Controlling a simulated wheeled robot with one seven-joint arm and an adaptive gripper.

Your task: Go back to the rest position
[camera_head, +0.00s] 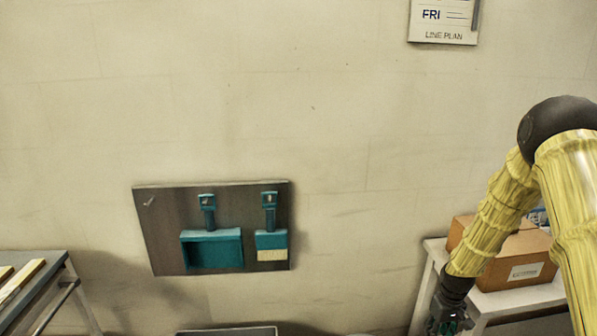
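My gripper (449,318) hangs at the end of my yellow-sleeved arm at the lower right. It is dark and points downward, partly cut off by the bottom edge of the picture. It is in front of the left side of a light table. Its fingers are small and dark, so I cannot tell whether they are open or shut. I see no object clearly held in it.
The light table (515,298) at the right bears a cardboard box (520,272), partly behind my arm. A board (165,240) with a teal dustpan (212,250) and brush (271,240) hangs on the wall. A dark table (40,290) stands lower left; a grey bin rim (228,331) shows at the bottom.

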